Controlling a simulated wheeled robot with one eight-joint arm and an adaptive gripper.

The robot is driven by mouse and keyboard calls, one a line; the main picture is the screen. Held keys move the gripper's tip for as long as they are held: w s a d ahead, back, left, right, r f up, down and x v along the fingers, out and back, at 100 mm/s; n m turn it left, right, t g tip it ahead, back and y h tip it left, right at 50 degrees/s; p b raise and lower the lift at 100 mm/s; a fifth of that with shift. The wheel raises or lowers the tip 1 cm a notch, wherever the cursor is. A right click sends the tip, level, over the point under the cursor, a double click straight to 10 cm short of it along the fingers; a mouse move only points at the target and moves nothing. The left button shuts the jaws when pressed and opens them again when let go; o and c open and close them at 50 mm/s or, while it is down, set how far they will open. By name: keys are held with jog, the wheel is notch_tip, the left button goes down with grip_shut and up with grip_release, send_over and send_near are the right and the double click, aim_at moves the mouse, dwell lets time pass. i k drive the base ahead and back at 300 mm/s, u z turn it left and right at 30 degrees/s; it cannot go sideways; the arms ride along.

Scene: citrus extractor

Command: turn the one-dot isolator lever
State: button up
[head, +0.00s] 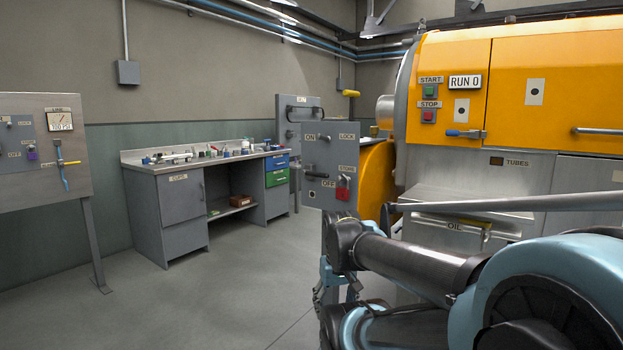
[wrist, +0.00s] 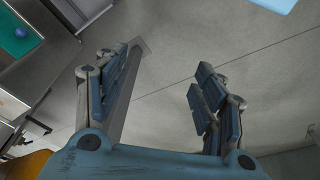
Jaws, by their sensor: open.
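A grey isolator box (head: 330,168) marked ON, OFF and LOCK stands in the middle of the head view, left of the orange machine. A small lever (head: 318,137) sits by its ON mark, and a red padlock (head: 343,187) hangs at its lower right. A small dark mark shows at its lower left; I cannot tell whether this is the one-dot isolator. My gripper (wrist: 165,68) is open and empty over bare floor in the wrist view. In the head view it is below the box, apart from it, partly hidden by my arm.
The orange machine (head: 513,60) fills the right; its doors carry single-dot plates. A left panel (head: 40,180) has a gauge, another small lever, a purple padlock and a valve handle. A cluttered workbench (head: 170,206) stands at the back. The floor (head: 210,310) between is clear.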

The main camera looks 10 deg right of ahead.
aim_at(305, 173)
jog(key=k, duration=1.65)
jog(key=u, duration=1.2)
jog(key=i, duration=2.05)
jog(key=z, duration=1.05)
